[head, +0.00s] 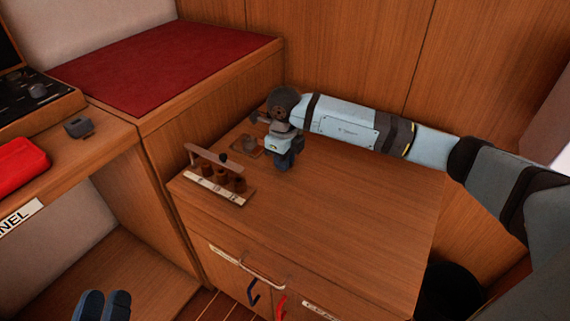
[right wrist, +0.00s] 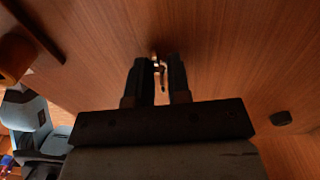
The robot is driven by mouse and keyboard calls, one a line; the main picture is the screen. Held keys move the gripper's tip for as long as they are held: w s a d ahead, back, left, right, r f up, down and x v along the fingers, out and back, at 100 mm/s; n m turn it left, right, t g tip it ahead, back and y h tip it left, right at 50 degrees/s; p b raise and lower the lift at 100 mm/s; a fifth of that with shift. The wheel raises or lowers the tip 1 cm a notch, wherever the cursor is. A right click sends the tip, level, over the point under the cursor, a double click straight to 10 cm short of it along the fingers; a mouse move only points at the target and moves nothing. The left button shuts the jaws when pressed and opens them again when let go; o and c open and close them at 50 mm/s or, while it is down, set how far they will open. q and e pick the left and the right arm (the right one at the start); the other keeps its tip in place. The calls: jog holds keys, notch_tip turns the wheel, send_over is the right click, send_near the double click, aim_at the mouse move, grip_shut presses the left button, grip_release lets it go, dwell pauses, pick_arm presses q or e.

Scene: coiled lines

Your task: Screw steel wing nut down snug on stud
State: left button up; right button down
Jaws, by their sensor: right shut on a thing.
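My right gripper (head: 285,163) reaches in from the right and points down at the back left of the wooden cabinet top. In the right wrist view its two dark fingers (right wrist: 162,75) are shut on a small metal piece, apparently the steel wing nut (right wrist: 161,69), low over the wood. The stud cannot be made out; the fingers hide the spot, so how far down the nut sits does not show. My left gripper (head: 102,304) shows only as two dark blue fingers side by side at the bottom left, away from the cabinet top; its jaw opening is unclear.
A wooden rack (head: 219,181) with a handle bar and brown pegs stands at the cabinet top's left edge. A small plate (head: 247,146) lies just left of my right gripper. A red box (head: 20,166) sits on the left desk. The cabinet top (head: 345,215) is clear in front and right.

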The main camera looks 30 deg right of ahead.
jog(key=shift+r, duration=0.1)
jog(key=shift+r+p, duration=0.75)
jog(key=shift+r, duration=0.35)
